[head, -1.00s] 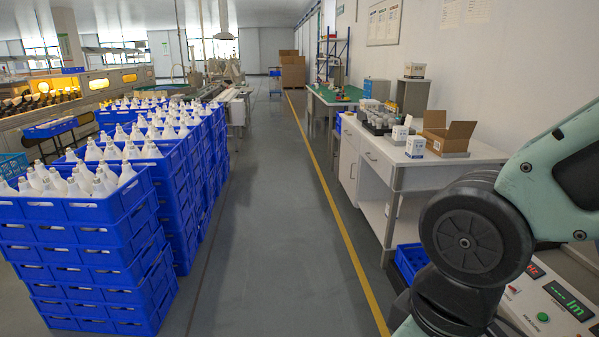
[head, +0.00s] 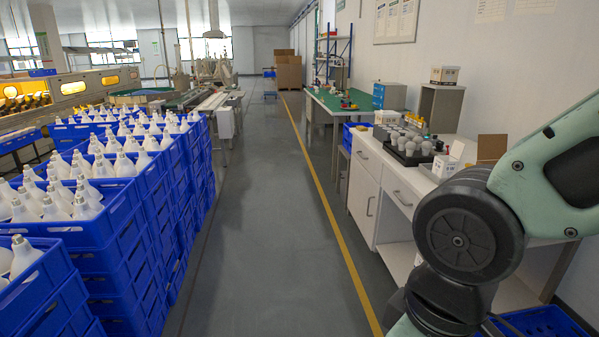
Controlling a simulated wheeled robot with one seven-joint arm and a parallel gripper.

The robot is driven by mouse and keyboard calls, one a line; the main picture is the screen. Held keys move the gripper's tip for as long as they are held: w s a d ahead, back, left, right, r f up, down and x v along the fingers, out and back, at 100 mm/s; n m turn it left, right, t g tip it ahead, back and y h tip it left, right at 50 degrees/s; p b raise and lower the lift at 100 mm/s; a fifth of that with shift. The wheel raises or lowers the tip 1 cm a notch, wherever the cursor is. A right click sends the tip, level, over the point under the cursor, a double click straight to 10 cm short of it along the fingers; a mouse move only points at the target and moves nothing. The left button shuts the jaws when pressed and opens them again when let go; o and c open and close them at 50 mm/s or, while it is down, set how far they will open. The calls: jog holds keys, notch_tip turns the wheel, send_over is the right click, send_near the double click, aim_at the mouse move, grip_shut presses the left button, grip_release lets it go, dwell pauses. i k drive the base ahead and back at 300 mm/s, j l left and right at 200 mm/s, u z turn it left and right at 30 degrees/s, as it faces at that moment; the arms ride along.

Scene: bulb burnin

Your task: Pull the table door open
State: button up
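The white table (head: 404,212) stands against the right wall, with a drawer above a door on its left part. The table door (head: 363,204) is shut, a white panel with a thin upright handle near its right edge. A drawer front (head: 366,153) sits above it, and another drawer (head: 402,193) with a handle is to the right. My arm fills the right side and covers part of the table's near end. My gripper is not in view.
Stacked blue crates of white bulbs (head: 108,213) line the left side. The grey aisle floor (head: 262,230) is clear, with a yellow line (head: 330,215) near the table. A bulb tray (head: 404,150) stands on the table. A blue crate (head: 541,322) lies low at the right.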

aim_at(364, 193)
jog(key=i, duration=2)
jog(key=i+j+z, duration=0.1)
jog(key=i, duration=1.9)
